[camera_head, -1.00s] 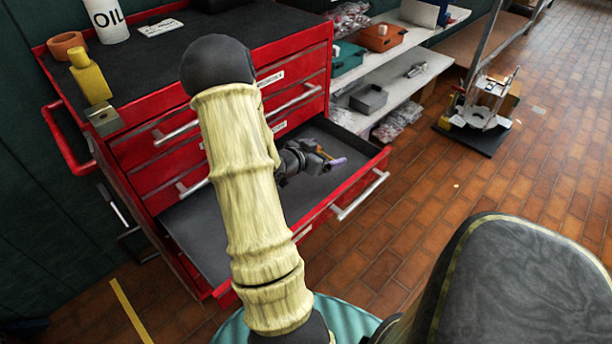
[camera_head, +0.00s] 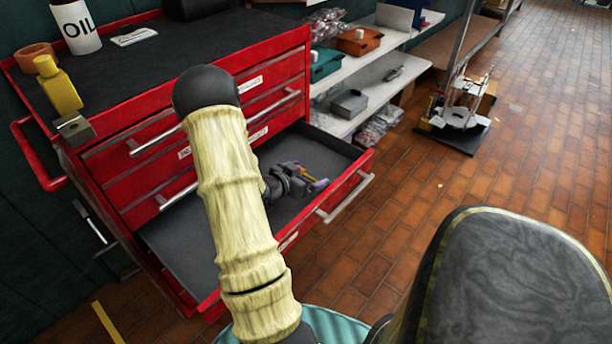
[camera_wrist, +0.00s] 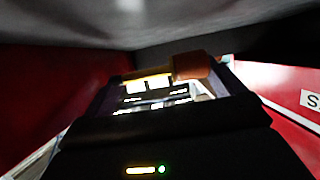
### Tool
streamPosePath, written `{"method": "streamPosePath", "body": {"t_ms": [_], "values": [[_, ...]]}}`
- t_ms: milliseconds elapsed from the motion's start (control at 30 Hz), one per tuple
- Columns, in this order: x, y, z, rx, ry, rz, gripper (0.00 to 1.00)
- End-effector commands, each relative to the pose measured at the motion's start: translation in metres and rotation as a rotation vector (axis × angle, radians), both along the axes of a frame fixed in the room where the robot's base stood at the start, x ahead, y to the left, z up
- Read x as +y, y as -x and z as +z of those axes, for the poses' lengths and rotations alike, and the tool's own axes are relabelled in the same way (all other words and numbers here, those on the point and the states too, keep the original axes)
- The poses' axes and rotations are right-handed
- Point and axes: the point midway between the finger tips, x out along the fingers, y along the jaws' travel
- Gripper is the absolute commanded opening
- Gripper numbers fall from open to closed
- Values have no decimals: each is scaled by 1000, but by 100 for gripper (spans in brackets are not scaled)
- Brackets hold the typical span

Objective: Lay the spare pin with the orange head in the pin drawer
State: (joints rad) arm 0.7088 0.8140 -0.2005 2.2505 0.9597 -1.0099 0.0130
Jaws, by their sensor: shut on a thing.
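The pin drawer (camera_head: 190,238) is a red drawer with a dark grey floor, pulled open low in the red cabinet. My gripper (camera_head: 314,184) is over the open drawer, towards its right end, with purple-grey fingertips. It is shut on the spare pin, whose orange head (camera_wrist: 194,68) shows between the fingers in the wrist view. A paler bar, apparently its shank, runs left of the head. In the head view the pin is too small to make out clearly. I cannot tell whether it touches the drawer floor. My forearm hides the drawer's middle.
Closed drawers with labels sit above the open one. Shelves with bins (camera_head: 350,103) stand to the right.

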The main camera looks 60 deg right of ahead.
Motion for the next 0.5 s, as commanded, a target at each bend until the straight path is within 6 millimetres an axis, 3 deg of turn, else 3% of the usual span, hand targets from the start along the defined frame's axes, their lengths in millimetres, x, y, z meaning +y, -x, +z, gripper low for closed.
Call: {"method": "streamPosePath", "body": {"t_ms": [500], "values": [[0,0,-10,0,0,0,70]]}}
